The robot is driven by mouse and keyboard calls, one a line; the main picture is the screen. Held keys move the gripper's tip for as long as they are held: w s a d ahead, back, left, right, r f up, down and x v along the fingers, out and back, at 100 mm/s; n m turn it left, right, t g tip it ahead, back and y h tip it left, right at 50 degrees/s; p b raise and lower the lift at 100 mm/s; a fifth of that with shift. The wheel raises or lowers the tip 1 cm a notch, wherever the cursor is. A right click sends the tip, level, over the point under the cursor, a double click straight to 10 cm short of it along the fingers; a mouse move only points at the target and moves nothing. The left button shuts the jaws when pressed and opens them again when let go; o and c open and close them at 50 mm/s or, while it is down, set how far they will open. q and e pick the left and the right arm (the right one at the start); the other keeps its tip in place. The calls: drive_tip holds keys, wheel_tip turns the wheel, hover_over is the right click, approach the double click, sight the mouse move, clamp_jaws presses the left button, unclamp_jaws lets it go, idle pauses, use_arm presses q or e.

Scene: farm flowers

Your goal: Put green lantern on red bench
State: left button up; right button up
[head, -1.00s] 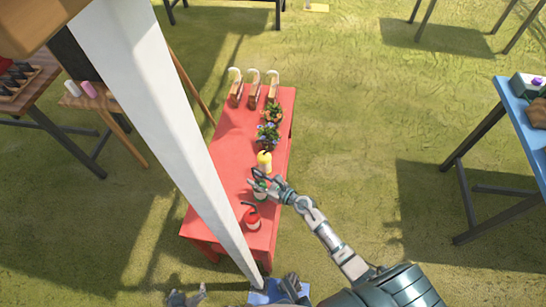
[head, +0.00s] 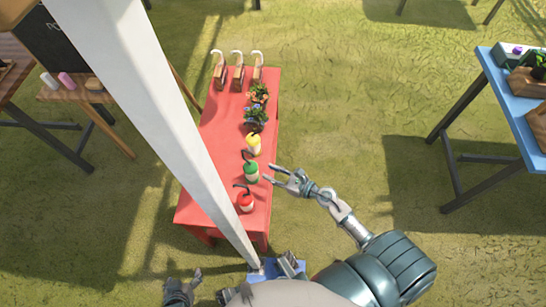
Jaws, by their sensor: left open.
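The green lantern (head: 251,171) stands upright on the red bench (head: 222,118), in a row between a yellow lantern (head: 253,145) and a red lantern (head: 245,201). My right gripper (head: 268,172) is open and empty just right of the green lantern, apart from it, near the bench's right edge. My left gripper (head: 191,283) is low in the view, below the bench's near end, open and away from the lanterns.
Two potted plants (head: 255,116) and several hooked wooden items (head: 238,74) stand on the bench's far part. A white post (head: 160,130) crosses in front of its left side. A blue table (head: 515,100) with boxes stands at right. Grass between is clear.

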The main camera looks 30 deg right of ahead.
drive_tip(key=s+d+r+m+t+h, duration=0.15)
drive_tip(key=m+h, duration=0.35)
drive_tip(key=m, duration=0.9)
drive_tip(key=s+d+r+m+h, duration=0.1)
drive_tip(key=s+d+m+h, duration=0.15)
drive_tip(key=m+h, duration=0.7)
drive_tip(key=s+a+f+m+g+y, duration=0.3)
drive_tip(key=s+m, duration=0.3)
drive_tip(key=m, duration=0.2)
drive_tip(key=s+a+f+m+g+y, duration=0.4)
drive_tip(key=s+a+m+g, duration=0.1)
drive_tip(key=m, duration=0.4)
drive_tip(key=shift+s+a+f+g, duration=0.15)
drive_tip(key=shift+s+f+g, duration=0.15)
drive_tip(key=shift+s, duration=0.3)
